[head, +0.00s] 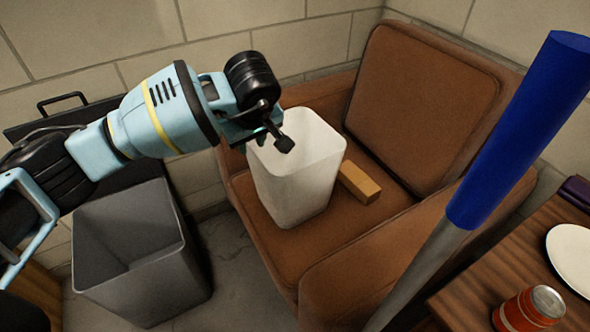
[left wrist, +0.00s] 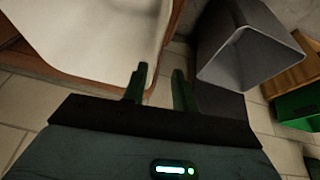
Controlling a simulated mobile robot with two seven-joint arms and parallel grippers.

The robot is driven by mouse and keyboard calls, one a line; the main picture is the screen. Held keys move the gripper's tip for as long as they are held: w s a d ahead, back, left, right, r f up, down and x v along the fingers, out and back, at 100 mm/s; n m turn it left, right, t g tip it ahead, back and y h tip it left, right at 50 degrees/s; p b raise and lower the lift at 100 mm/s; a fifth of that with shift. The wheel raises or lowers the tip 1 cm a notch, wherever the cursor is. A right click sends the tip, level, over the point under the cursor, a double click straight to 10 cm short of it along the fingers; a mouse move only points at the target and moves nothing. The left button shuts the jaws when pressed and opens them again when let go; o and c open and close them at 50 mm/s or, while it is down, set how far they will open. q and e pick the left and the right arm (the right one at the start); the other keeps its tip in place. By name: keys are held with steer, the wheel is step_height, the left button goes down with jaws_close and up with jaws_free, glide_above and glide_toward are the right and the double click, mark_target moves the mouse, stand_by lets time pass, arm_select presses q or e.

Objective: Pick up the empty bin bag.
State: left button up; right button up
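The bin bag appears to be the white, open-topped, bin-shaped thing (head: 297,185) standing upright on the brown armchair seat. My left gripper (head: 283,143) is at its upper left rim, over the opening in the head view. In the left wrist view, the white surface (left wrist: 95,35) fills the upper left. The two fingers of my left gripper (left wrist: 158,85) are apart there, with the white edge close to the left finger. I cannot tell whether they touch it. My right gripper is not in view.
A grey bin (head: 145,262), open and empty-looking, stands on the floor left of the armchair (head: 335,262). A yellow-brown block (head: 359,183) lies on the seat. A blue cylinder on a grey pole (head: 520,130) crosses the right side. A wooden table (head: 480,275) holds a can (head: 530,308) and white plate (head: 575,255).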

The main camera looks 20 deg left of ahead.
mark_target(254, 161)
arm_select(q)
steer(key=x, duration=0.2)
steer(key=shift+f+b, duration=0.35)
steer(key=shift+b, duration=0.05)
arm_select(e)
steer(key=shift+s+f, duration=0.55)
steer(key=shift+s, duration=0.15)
